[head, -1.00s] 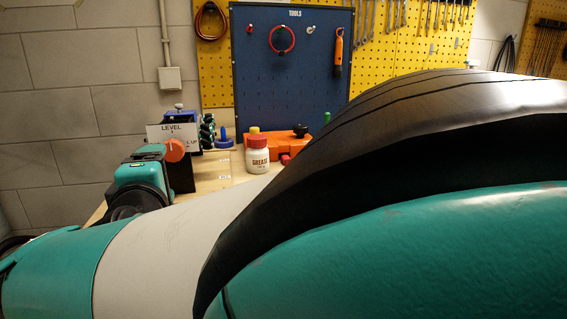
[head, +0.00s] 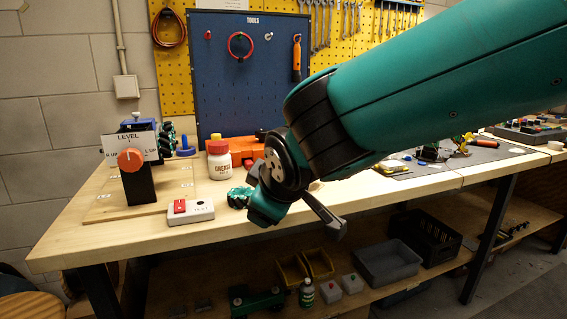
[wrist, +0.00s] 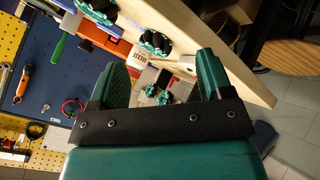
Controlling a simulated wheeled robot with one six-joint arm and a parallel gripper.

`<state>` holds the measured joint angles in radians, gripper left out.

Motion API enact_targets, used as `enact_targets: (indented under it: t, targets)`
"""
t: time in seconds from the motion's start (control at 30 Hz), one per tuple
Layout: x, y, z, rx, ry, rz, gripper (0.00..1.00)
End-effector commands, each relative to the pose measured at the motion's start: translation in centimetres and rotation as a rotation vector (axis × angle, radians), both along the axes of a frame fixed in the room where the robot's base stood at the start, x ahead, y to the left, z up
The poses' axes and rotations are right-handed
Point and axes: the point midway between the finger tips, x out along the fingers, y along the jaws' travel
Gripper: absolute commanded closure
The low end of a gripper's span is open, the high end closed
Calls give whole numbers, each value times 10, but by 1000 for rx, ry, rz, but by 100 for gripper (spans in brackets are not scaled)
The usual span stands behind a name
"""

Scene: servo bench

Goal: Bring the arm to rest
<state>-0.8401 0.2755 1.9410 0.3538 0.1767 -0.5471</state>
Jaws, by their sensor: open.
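My arm reaches in from the upper right of the head view, and its black-banded wrist joint hangs in front of the bench edge. My gripper is hard to make out in the head view. In the wrist view my gripper (wrist: 162,62) shows two teal fingers spread wide apart, with nothing held between them. Bench items show beyond the gap.
The wooden bench (head: 75,225) holds a level dial (head: 130,160), a switch box (head: 190,211), a grease bottle (head: 219,162) and an orange case (head: 243,150). A blue tool board (head: 225,95) stands behind. Bins and a crate (head: 425,238) sit on the lower shelf.

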Motion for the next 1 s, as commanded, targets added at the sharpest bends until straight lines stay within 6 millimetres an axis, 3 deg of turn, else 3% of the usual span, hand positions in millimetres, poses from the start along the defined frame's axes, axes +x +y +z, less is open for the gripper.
enact_targets:
  t: [0.03,0.1,0.2,0.3,0.5,0.6,1.0]
  targets:
    - [-16,-41,-2,52,121,-65,27]
    - [-48,-80,-11,116,292,-139,27]
    - [-97,-120,-18,183,488,-223,27]
    - [-145,-146,-24,229,641,-288,27]
    - [-233,-177,-31,290,890,-392,27]
    - [-235,-176,3,286,903,-388,27]
    - [-234,-175,108,286,898,-384,27]
